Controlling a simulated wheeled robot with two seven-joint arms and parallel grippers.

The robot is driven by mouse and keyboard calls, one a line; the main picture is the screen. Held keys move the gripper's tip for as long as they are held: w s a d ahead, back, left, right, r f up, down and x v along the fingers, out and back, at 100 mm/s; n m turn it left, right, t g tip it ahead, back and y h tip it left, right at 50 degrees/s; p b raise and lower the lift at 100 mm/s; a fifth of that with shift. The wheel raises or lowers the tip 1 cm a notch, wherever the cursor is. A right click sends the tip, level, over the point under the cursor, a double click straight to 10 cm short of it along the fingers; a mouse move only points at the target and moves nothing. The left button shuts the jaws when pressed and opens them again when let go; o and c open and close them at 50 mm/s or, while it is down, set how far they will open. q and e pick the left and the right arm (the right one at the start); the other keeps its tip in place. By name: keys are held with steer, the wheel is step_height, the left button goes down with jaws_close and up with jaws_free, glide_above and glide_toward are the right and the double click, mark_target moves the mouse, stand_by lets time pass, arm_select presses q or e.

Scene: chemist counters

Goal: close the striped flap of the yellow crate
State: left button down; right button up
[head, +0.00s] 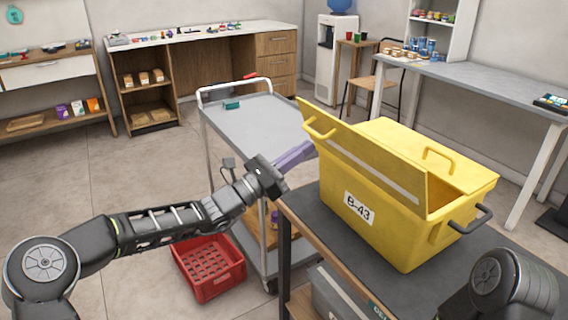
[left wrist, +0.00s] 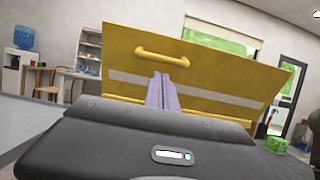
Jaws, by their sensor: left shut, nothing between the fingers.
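The yellow crate (head: 375,222), labelled B-43, stands on a dark-topped table. Its striped flap (head: 370,160), yellow with a pale stripe and a handle, stands raised and tilted along the near left side. The other flap (head: 445,157) lies flat over the far part of the crate. My left gripper (head: 308,150) is shut and empty, its purple fingers at the outer face of the striped flap near its left end. In the left wrist view the fingers (left wrist: 168,92) point at the striped flap (left wrist: 215,82), below its handle; contact cannot be told. My right gripper is not visible.
A grey trolley (head: 255,120) with a red handle grip stands behind my left arm. A red basket (head: 208,268) sits on the floor beside it. The dark table top (head: 310,205) is bare left of the crate. A long grey counter (head: 480,85) stands at the back right.

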mark_target(346, 156)
arm_select(q)
steer(key=shift+x, duration=2.25)
steer(key=shift+r, duration=0.1)
